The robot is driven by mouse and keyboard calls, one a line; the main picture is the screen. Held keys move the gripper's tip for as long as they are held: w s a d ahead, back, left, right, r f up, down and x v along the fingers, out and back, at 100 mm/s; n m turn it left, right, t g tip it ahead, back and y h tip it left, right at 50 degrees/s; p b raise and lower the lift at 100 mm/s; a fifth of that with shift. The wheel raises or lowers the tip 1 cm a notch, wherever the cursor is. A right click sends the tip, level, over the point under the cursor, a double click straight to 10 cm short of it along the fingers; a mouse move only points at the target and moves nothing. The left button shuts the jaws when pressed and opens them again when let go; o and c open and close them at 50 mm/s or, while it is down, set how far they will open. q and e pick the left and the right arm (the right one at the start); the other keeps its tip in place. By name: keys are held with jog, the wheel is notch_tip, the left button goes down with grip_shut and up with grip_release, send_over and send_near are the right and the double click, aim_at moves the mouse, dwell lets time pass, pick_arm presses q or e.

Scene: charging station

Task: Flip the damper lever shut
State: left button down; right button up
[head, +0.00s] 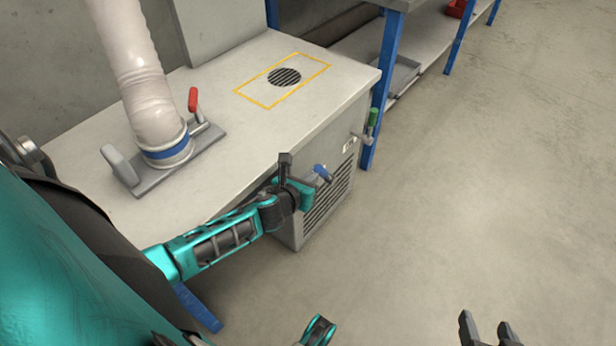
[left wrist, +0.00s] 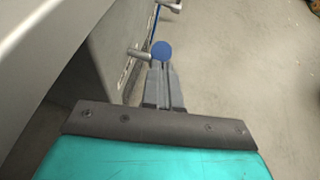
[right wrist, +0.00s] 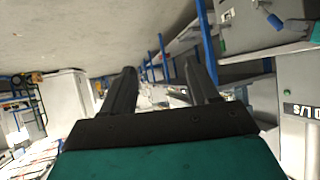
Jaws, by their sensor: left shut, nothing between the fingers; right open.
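Three coloured handles show in the head view, and I cannot tell from the pictures alone which is the damper lever. A blue-ended lever (head: 321,172) sticks out from the front of the grey cabinet; it also shows in the left wrist view as a round blue knob (left wrist: 161,50) on a metal stem. A green-handled lever (head: 373,118) is near the cabinet's far corner. A red handle (head: 193,100) stands on the hose plate. My left gripper (left wrist: 160,72) is shut and empty, its tips close to the blue knob; contact is unclear. My right gripper (head: 487,325) is open and empty over the floor.
The cabinet (head: 225,120) has a round grille (head: 284,77) inside a yellow outline on top. A white hose (head: 140,75) rises from its plate. A blue-legged bench (head: 385,75) stands behind. The floor at right is clear.

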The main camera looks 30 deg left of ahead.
aim_at(316, 169)
pick_arm(q)
jog(key=shift+w+r+g+p, duration=0.3)
jog(key=shift+w+r+p, duration=0.25)
jog(key=shift+r+p, duration=0.45)
jog(key=shift+w+d+r+p, duration=0.1)
jog(key=shift+w+r+p, duration=0.05)
jog(key=shift+w+p, duration=0.55)
jog(key=shift+w+r+p, duration=0.3)
jog(key=shift+w, duration=0.3)
jog(key=shift+w+r+p, duration=0.3)
jog(key=shift+w, duration=0.25)
jog(key=shift+w+d+r, duration=0.1)
jog(key=shift+w+r, duration=0.1)
jog(key=shift+w, duration=0.55)
jog(key=shift+w+d+r, duration=0.1)
jog(key=shift+w+r, duration=0.05)
jog(key=shift+w, duration=0.55)
jog(key=shift+s+p, duration=0.1)
jog(key=shift+p, duration=0.25)
